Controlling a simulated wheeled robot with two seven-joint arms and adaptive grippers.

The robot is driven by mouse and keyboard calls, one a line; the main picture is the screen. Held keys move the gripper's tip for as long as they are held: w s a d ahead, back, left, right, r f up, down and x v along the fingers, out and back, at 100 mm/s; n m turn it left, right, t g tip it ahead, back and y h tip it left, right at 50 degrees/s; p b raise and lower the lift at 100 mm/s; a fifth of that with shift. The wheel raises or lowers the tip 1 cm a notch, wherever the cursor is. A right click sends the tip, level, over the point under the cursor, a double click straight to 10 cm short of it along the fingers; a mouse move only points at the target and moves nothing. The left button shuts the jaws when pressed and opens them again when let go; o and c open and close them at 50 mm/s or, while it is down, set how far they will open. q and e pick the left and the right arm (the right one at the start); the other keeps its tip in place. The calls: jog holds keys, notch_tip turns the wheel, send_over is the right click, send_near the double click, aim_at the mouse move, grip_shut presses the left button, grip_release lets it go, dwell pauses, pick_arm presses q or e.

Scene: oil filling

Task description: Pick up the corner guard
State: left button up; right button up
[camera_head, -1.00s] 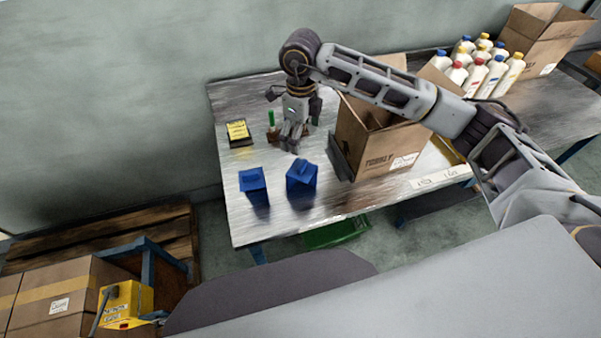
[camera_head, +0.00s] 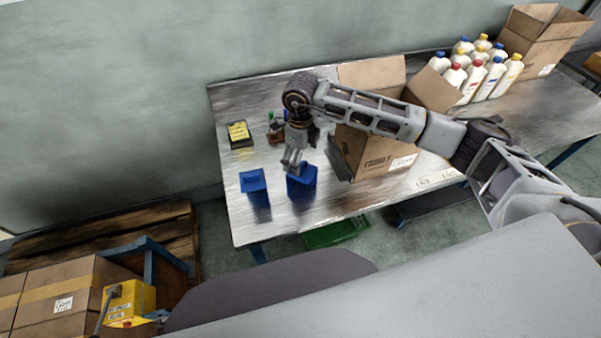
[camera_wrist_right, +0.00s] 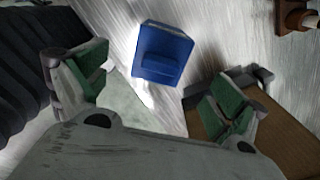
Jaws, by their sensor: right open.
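Two blue blocky pieces, which look like corner guards, stand on the metal table. One blue corner guard (camera_head: 254,188) is at the left, and the other blue corner guard (camera_head: 303,183) is just right of it. My right gripper (camera_head: 291,164) is just above the right-hand one and partly covers its top. In the wrist view a blue corner guard (camera_wrist_right: 163,54) lies ahead of the green-padded fingers of the right gripper (camera_wrist_right: 158,90), between their lines. The fingers are wide apart, empty, and I see no contact. My left gripper is out of view.
An open cardboard box (camera_head: 375,152) stands close right of the gripper. A yellow-and-black item (camera_head: 239,134) and a brown item (camera_head: 275,133) lie farther back. Several white bottles (camera_head: 482,73) stand at the far right. The table's front left (camera_head: 250,229) is clear.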

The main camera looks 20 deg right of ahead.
aim_at(302, 165)
jog(key=shift+f, duration=0.2)
jog(key=shift+f, duration=0.1)
jog(key=shift+d+f+p, duration=0.2)
jog(key=shift+f+p, duration=0.55)
jog(key=shift+f, duration=0.4)
jog(key=shift+f+p, duration=0.3)
jog(key=shift+f, duration=1.05)
